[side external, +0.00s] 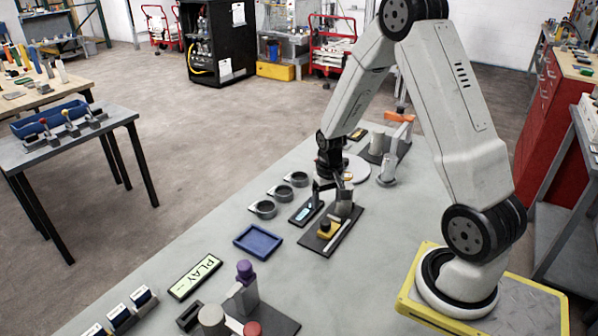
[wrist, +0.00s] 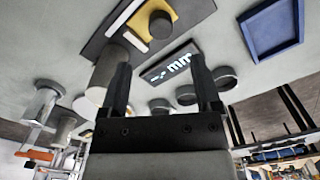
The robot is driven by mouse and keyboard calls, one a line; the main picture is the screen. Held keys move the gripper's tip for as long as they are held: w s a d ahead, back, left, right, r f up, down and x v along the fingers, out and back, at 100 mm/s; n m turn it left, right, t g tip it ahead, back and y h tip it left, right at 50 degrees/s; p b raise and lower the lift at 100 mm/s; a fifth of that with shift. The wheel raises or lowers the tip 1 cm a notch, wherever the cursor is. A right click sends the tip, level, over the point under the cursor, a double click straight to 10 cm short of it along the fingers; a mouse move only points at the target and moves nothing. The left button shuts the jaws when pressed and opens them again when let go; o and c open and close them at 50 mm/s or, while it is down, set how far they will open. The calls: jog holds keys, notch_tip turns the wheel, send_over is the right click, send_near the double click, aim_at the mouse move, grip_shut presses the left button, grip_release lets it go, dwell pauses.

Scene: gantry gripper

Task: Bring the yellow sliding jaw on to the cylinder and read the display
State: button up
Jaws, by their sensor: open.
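The yellow sliding jaw (side external: 325,231) with its dark round knob sits on a black gauge board (side external: 317,245); in the wrist view the jaw (wrist: 137,25) is at the top, beside a pale bar. A grey cylinder (side external: 344,208) stands at the far end of the board. In the wrist view the cylinder (wrist: 106,66) is partly hidden behind the left finger. The display (side external: 305,212) lies beside the board; in the wrist view (wrist: 170,67) it shows dashes and "mm". My gripper (side external: 330,187) is open and empty, above the cylinder's end of the board; its fingers (wrist: 161,78) point towards the display.
Several grey rings (side external: 263,209) stand left of the display. A blue tray (side external: 258,241) and a PLAY sign (side external: 195,276) lie nearer the front. A white disc (side external: 358,170) and a clear-looking post (side external: 387,172) are behind my gripper. Bare table lies right of the board.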

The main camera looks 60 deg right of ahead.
aim_at(326, 222)
jog(key=shift+f, duration=0.1)
jog(key=shift+a+f, duration=0.1)
jog(key=shift+f, duration=3.7)
grip_shut()
